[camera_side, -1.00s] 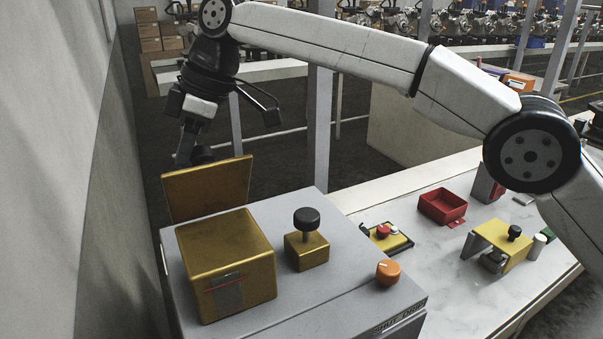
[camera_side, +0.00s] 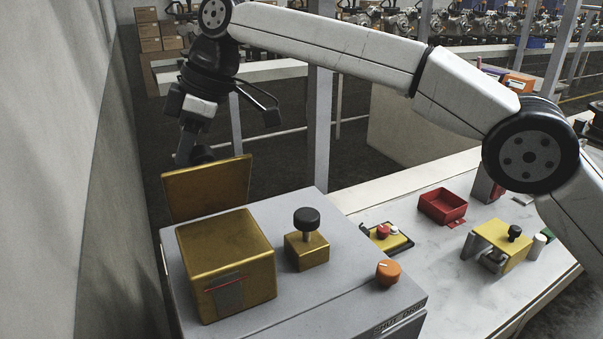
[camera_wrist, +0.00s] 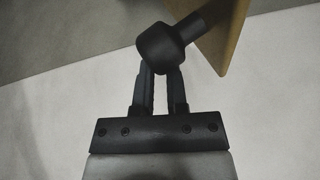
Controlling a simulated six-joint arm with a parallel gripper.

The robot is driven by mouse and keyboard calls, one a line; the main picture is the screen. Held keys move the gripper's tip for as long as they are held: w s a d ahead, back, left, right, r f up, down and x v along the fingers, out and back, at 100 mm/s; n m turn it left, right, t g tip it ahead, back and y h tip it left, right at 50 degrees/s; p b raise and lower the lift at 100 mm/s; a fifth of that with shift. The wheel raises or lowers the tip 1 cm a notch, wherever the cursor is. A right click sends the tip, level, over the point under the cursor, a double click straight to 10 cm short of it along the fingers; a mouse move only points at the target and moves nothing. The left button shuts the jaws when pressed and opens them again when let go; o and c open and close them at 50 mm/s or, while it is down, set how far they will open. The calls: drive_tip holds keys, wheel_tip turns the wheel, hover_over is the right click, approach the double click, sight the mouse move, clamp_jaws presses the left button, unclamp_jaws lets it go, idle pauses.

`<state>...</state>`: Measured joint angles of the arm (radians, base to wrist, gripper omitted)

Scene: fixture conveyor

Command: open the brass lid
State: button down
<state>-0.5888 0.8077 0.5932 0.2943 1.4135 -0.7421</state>
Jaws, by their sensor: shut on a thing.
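The brass lid (camera_side: 207,190) stands raised, nearly upright, at the back edge of the grey cabinet in the side view. Part of it also shows in the wrist view (camera_wrist: 226,38) at the top right. A black knob (camera_wrist: 160,48) on a short stem sticks out from the lid's face. My gripper (camera_wrist: 160,76) is shut on this knob, with its fingers close together at the knob's near side. In the side view my gripper (camera_side: 188,150) is behind the lid, and its fingertips are partly hidden.
On the grey cabinet (camera_side: 330,250) stand a brass box (camera_side: 228,262), a small brass block with a black knob (camera_side: 307,247) and an orange dial (camera_side: 389,271). A red tray (camera_side: 442,206) and a yellow bracket (camera_side: 500,243) are on the white table at right. A wall rises at left.

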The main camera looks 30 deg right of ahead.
drive_tip(key=shift+w+d+f+h, duration=0.2)
drive_tip(key=shift+w+d+f, duration=0.1)
drive_tip(key=shift+d+f, duration=0.2)
drive_tip(key=shift+w+d+f+h, duration=0.2)
drive_tip(key=shift+w+d+f, duration=0.1)
drive_tip(key=shift+d+f, duration=0.2)
drive_tip(key=shift+c, duration=1.1)
unclamp_jaws()
drive_tip(key=shift+s+a+r, duration=0.2)
drive_tip(key=shift+a+r, duration=0.2)
drive_tip(key=shift+a, duration=0.05)
drive_tip(key=shift+r, duration=0.1)
drive_tip(key=v, duration=0.8)
drive_tip(key=shift+s+y, duration=0.2)
drive_tip(key=shift+y, duration=0.1)
